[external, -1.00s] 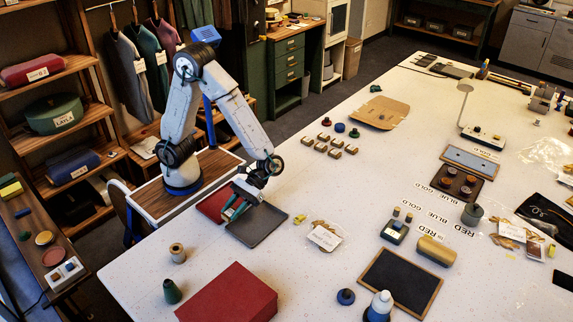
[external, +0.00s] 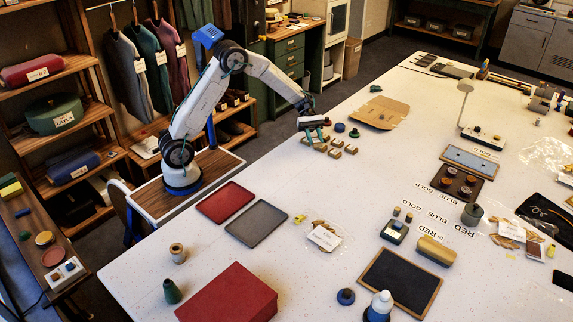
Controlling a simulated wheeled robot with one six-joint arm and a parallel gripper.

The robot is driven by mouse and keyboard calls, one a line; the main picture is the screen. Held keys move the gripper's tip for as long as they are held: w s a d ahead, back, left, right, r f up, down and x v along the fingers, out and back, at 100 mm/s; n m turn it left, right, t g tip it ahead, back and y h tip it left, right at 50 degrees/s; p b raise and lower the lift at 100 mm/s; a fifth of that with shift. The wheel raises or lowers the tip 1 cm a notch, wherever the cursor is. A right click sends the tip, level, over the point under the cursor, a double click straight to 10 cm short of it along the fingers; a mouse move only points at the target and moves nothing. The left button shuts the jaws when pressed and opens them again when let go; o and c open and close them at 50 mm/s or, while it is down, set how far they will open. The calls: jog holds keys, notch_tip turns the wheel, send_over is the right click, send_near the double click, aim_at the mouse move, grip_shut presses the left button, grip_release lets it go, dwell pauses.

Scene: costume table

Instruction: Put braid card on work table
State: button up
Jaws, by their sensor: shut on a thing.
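My gripper (external: 316,137) is over the cluster of small tan blocks on the white work table (external: 250,262). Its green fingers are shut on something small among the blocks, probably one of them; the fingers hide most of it. Other tan blocks (external: 335,152) lie just beside and in front of the fingers, and another block (external: 351,149) is to the right. I cannot tell for sure which thing is the braid card. A clear packet with brown strips and a white label (external: 325,237) lies farther forward on the table.
A red tray (external: 226,202) and a dark grey tray (external: 257,224) lie empty at the left table edge. Small red, blue (external: 340,127) and green pieces stand close behind the blocks. A brown cardboard sheet (external: 380,112) lies behind them. The table middle is mostly clear.

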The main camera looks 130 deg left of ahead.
jog(key=s+a+n+y, duration=0.1)
jog(key=s+a, duration=0.2)
jog(key=a, duration=0.1)
jog(key=s+a+n+t+y, duration=0.1)
jog(key=s+a, duration=0.3)
jog(key=s+a+n, duration=0.1)
jog(key=s+a, duration=0.2)
jog(key=s, duration=0.1)
jog(key=shift+s+a+f+t+y, duration=0.15)
jog(key=shift+a+f+t+y, duration=0.05)
jog(key=shift+a+t+y, duration=0.2)
jog(key=shift+f, duration=2.4)
jog(key=o, duration=1)
jog(key=shift+f, duration=0.15)
jog(key=shift+c, duration=0.2)
